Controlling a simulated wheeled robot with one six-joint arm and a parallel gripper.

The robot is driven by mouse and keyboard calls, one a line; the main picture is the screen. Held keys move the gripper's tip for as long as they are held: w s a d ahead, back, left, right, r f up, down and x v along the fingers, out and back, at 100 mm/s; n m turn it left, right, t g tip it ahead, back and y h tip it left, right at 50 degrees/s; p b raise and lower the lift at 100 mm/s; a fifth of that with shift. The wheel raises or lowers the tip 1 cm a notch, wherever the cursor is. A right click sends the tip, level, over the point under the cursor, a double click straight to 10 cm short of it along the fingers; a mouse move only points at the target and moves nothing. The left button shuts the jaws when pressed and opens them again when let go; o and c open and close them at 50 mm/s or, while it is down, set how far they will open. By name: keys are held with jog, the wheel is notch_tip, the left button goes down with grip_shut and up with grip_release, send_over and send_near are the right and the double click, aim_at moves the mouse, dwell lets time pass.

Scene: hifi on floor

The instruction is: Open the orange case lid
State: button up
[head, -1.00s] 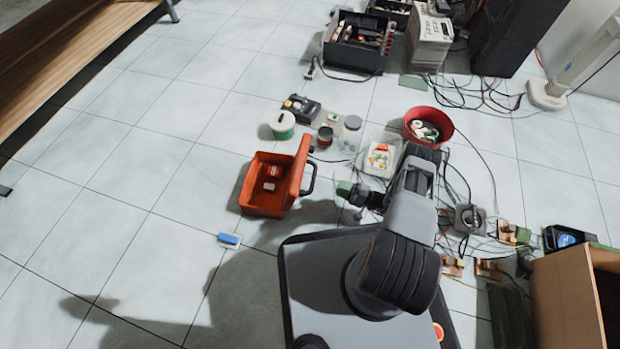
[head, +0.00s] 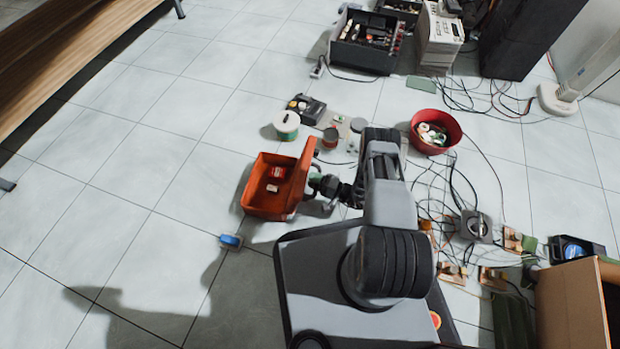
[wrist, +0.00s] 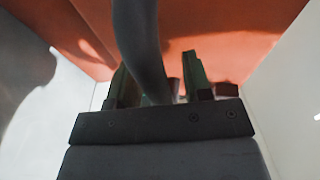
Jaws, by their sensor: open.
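The orange case (head: 262,207) lies on the tiled floor with its inside showing; small red and white items are in it. Its orange lid (head: 301,176) stands steeply up along the case's right side. My gripper (head: 318,184) is at the lid's outer face, where the dark handle is. In the wrist view, the orange surface (wrist: 220,30) fills the background. The dark handle (wrist: 140,45) runs between the two green fingers of my gripper (wrist: 158,75), which are apart. I cannot tell whether a finger touches the handle. My arm hides part of the handle in the head view.
A red bowl (head: 435,131) and loose cables lie right. Floor to the left is clear.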

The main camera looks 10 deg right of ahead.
jog(key=shift+w+a, duration=0.1)
jog(key=shift+a, duration=0.05)
grip_shut()
dwell(0.4)
